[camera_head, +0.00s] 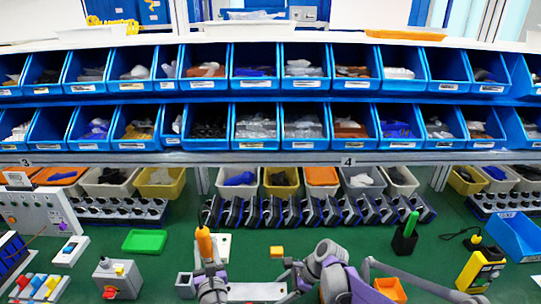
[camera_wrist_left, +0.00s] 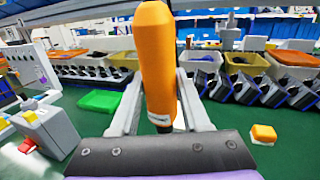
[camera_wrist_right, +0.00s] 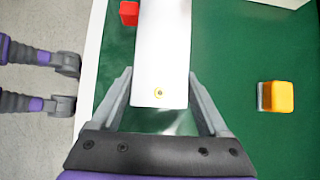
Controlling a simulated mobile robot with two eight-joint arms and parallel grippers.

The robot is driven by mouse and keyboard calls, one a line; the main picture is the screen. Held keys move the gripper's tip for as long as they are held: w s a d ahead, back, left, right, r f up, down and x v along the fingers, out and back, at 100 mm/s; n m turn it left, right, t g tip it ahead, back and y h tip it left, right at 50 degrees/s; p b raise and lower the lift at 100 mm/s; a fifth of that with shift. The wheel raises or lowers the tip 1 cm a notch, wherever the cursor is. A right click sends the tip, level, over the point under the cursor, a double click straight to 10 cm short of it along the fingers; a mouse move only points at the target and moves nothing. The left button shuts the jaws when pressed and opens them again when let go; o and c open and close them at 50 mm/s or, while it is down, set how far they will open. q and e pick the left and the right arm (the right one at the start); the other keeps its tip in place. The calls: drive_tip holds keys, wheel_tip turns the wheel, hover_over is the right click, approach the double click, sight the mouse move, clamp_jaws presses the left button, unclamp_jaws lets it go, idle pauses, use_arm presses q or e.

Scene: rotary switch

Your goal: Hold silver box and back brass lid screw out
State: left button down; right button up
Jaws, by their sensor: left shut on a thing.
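A screwdriver with an orange handle (camera_head: 204,242) stands roughly upright at my left gripper (camera_head: 208,270). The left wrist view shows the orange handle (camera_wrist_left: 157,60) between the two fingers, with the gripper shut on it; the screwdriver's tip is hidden. A pale, long box (camera_wrist_right: 163,45), which I take for the silver box, carries a small brass screw (camera_wrist_right: 158,93) near its end in the right wrist view. My right gripper (camera_wrist_right: 161,75) has one finger along each side of this box; whether they touch it is unclear. The box also shows in the head view (camera_head: 255,291).
A yellow-orange block (camera_head: 277,252) lies beyond the box. A red-buttoned switch box (camera_head: 117,278) and a green tray (camera_head: 145,241) are at left. At right are a black stand (camera_head: 404,243) with a green handle, an orange bin (camera_head: 389,289) and a yellow meter (camera_head: 481,270).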

drive_tip(key=shift+o, duration=1.3)
drive_tip(key=v, duration=1.2)
use_arm(q)
drive_tip(key=shift+s+f, duration=0.4)
drive_tip(key=shift+f, duration=0.2)
drive_tip(key=shift+s+f, duration=0.35)
drive_tip(key=shift+f, duration=0.25)
use_arm(e)
drive_tip(key=s+d+n+t+h, duration=0.2)
drive_tip(key=s+d+n+h, duration=0.1)
drive_tip(key=s+n, duration=0.6)
drive_tip(key=s+d+n+t+h, duration=0.3)
drive_tip(key=s+n, duration=0.6)
drive_tip(key=s, duration=0.7)
drive_tip(key=shift+s+d+r+h, duration=0.15)
drive_tip(key=shift+s+d+h, duration=0.1)
drive_tip(key=shift+d+h, duration=0.5)
